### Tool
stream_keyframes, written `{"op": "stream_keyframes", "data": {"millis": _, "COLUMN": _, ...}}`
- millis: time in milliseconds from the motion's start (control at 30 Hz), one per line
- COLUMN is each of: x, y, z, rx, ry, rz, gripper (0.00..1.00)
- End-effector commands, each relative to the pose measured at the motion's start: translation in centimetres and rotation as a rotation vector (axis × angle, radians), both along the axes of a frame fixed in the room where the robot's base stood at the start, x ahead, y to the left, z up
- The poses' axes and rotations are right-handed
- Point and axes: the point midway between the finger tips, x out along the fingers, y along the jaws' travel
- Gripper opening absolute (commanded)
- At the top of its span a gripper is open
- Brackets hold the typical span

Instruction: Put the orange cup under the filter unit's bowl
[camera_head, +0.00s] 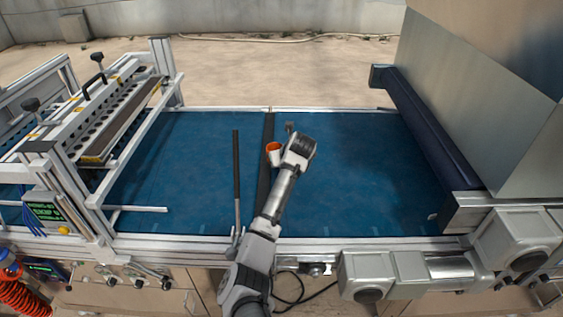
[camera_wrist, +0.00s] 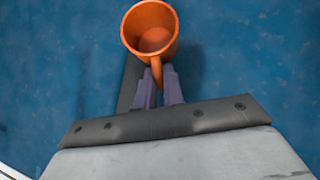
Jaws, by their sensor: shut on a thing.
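The orange cup (camera_head: 273,148) is near the middle of the blue belt in the head view, at the end of my arm. In the wrist view the orange cup (camera_wrist: 150,30) is open side up, and its handle sits between the two purple fingers of my gripper (camera_wrist: 158,83). The gripper is shut on this handle. In the head view my wrist hides most of the fingers. A blue-topped part (camera_head: 9,259), perhaps the filter unit, is at the lower left edge; I cannot make out its bowl clearly.
A dark bar (camera_head: 266,170) crosses the blue belt (camera_head: 350,180) beside the cup. A dark-handled lever (camera_head: 237,175) stands left of my arm. The seeder frame (camera_head: 105,130) is on the left, a large metal housing (camera_head: 490,110) on the right. An orange coiled hose (camera_head: 15,296) hangs lower left.

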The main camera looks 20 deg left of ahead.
Motion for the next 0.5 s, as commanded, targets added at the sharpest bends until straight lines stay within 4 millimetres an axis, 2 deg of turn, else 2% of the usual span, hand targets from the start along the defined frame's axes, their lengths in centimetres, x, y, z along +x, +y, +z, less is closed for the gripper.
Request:
{"op": "stream_keyframes", "data": {"millis": 100, "x": -0.02, "y": -0.01, "z": -1.05, "rx": 0.000, "ry": 0.000, "rz": 0.000, "gripper": 0.00}}
{"op": "stream_keyframes", "data": {"millis": 467, "x": -0.03, "y": -0.01, "z": -1.52, "rx": 0.001, "ry": 0.000, "rz": -0.001, "gripper": 0.00}}
{"op": "stream_keyframes", "data": {"millis": 500, "x": -0.02, "y": -0.01, "z": -1.49, "rx": 0.001, "ry": 0.000, "rz": -0.001, "gripper": 0.13}}
